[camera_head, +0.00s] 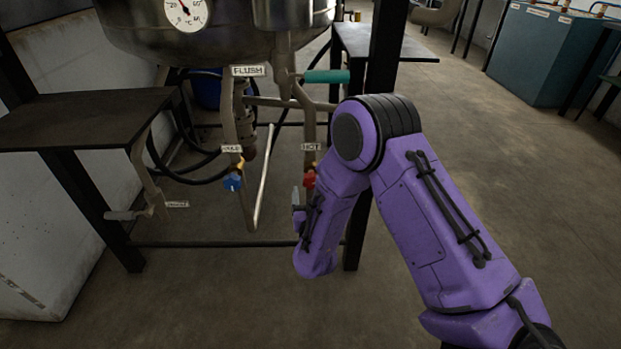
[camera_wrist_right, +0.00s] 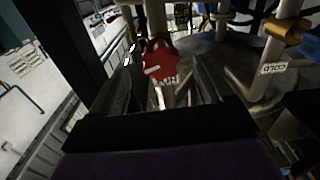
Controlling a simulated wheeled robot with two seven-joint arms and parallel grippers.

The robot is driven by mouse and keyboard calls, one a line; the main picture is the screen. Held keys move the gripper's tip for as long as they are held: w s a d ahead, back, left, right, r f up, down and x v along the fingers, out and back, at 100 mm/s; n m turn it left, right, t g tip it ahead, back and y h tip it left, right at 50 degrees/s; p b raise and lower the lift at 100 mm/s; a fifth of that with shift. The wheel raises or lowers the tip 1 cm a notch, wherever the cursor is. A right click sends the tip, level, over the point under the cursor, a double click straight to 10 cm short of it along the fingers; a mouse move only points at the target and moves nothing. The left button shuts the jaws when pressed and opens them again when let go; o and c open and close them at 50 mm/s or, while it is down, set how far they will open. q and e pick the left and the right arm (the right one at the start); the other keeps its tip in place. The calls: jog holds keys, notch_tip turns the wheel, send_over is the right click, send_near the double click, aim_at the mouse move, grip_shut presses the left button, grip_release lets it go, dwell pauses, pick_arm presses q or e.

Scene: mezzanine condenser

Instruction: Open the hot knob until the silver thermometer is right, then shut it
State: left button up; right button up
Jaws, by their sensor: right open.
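The red hot knob (camera_head: 310,179) sits on a pipe below the HOT label (camera_head: 310,147). In the right wrist view the red knob (camera_wrist_right: 161,62) lies between the two dark fingers of my right gripper (camera_wrist_right: 165,80). These fingers are open, and I cannot tell whether either touches the knob. In the head view my right gripper (camera_head: 298,205) is just left of and below the knob, partly hidden by my wrist. A round white thermometer dial (camera_head: 187,12) in °C is on the silver vessel, cut by the top edge; its exact reading is too small to tell.
A blue knob (camera_head: 232,181) stands left on the COLD pipe. A teal-handled lever (camera_head: 326,76) is above the hot pipe, near the FLUSH label (camera_head: 248,71). A black frame post stands behind my right arm.

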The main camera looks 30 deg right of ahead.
aim_at(311, 185)
jog(key=b+x, duration=0.1)
jog(key=x, duration=0.6)
jog(key=shift+f, duration=0.1)
jog(key=c, duration=1)
jog(key=shift+o, duration=0.2)
